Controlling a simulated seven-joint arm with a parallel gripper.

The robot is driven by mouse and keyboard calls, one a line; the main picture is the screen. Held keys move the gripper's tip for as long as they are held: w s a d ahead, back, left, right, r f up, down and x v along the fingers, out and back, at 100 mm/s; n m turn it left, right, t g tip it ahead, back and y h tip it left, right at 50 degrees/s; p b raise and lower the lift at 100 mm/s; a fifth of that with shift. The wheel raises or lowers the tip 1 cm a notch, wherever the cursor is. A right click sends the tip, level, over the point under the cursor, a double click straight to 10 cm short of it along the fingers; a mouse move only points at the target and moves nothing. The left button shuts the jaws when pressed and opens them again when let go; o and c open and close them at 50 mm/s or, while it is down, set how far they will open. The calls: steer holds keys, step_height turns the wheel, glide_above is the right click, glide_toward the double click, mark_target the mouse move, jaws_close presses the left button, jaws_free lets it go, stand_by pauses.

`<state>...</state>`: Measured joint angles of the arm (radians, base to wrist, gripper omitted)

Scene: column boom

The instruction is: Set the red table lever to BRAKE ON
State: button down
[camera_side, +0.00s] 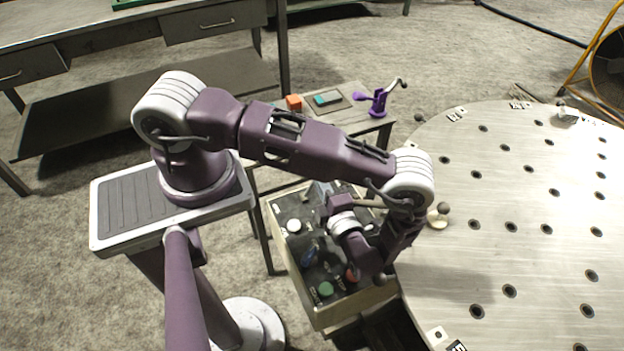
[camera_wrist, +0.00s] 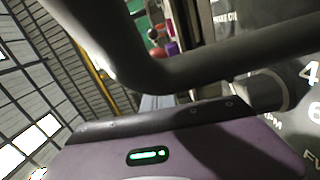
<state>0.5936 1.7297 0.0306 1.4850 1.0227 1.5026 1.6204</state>
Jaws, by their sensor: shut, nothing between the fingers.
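A control box (camera_side: 318,317) stands beside the round metal table (camera_side: 480,250), under my arm. My gripper (camera_side: 374,272) points down over the box's front right part, close to a red-orange part (camera_side: 352,273). I cannot tell whether that part is the red lever or a button, or whether my gripper touches it. My gripper is shut and empty; its fingertips are hard to make out. The lever's setting is hidden.
The box also bears a white knob (camera_side: 294,226), a green button (camera_side: 326,289) and a blue knob (camera_side: 310,254). A small stand behind holds an orange block (camera_side: 294,102) and a purple crank device (camera_side: 378,101). A workbench (camera_side: 130,35) stands at back left.

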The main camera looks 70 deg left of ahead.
steer(key=s+d+r, duration=0.1)
steer(key=s+d, duration=0.3)
steer(key=d, duration=0.7)
step_height(320, 180, up, 23)
steer(key=w+n+g+h, duration=0.35)
steer(key=n+h, duration=0.75)
steer(key=n, duration=0.9)
steer(key=s+r+n+t+h, duration=0.7)
steer(key=r+n, duration=0.5)
steer(key=n, duration=0.5)
steer(key=shift+s+a+n+t, duration=0.3)
steer(key=shift+s+t, duration=0.25)
steer(key=shift+s, duration=0.8)
steer(key=shift+r, duration=0.1)
